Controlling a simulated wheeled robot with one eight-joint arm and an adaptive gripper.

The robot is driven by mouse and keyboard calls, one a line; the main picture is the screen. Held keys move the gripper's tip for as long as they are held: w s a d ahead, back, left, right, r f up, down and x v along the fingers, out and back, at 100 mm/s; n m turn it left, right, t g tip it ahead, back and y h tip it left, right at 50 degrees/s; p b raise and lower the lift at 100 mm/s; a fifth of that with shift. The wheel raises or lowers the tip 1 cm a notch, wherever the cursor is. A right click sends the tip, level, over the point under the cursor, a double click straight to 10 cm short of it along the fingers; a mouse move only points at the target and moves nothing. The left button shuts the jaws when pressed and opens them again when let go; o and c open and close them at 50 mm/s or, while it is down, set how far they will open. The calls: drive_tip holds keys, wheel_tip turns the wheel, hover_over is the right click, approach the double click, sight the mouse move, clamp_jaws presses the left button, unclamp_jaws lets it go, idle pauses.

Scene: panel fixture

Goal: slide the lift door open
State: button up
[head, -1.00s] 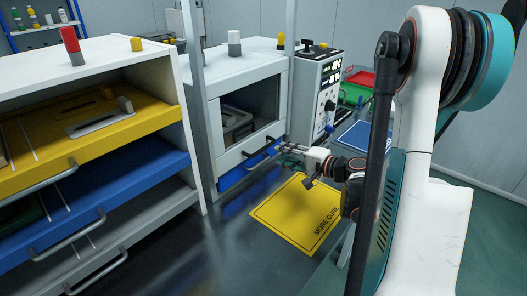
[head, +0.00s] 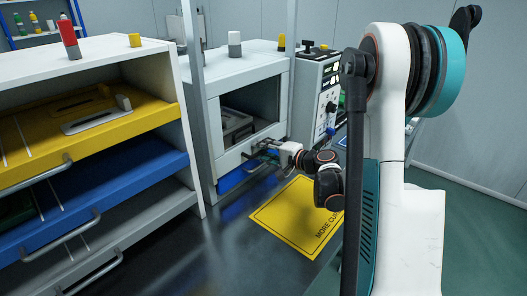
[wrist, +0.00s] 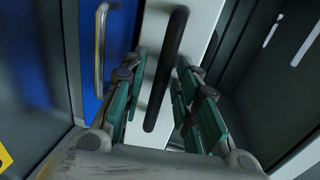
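The lift door (head: 236,158) is a white panel low on the front of the grey cabinet, with an opening above it. In the wrist view the white door (wrist: 203,30) carries a dark bar handle (wrist: 166,70). My gripper (head: 268,150) is at the door's front in the head view. In the wrist view my gripper (wrist: 158,75) is open, with its teal-padded fingers on either side of the handle. Gaps show between the handle and the fingers. Finger contact is not visible.
A blue panel (wrist: 97,20) with a metal handle is beside the door in the wrist view. A white rack (head: 105,50) with yellow, blue and grey drawers stands left. A control box (head: 318,90) stands right of the cabinet (head: 208,120). A yellow mat (head: 290,220) lies on the dark bench.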

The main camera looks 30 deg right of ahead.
clamp_jaws()
drive_tip(key=p, duration=1.3)
approach(252, 88)
drive_tip(key=x, duration=0.5)
drive_tip(key=shift+w+f, duration=0.1)
drive_tip(key=shift+w, duration=0.15)
drive_tip(key=shift+o, duration=1.3)
unclamp_jaws()
drive_tip(key=shift+s+d, duration=0.1)
drive_tip(key=shift+s, duration=0.05)
drive_tip(key=v, duration=1.1)
drive_tip(key=shift+s, duration=0.4)
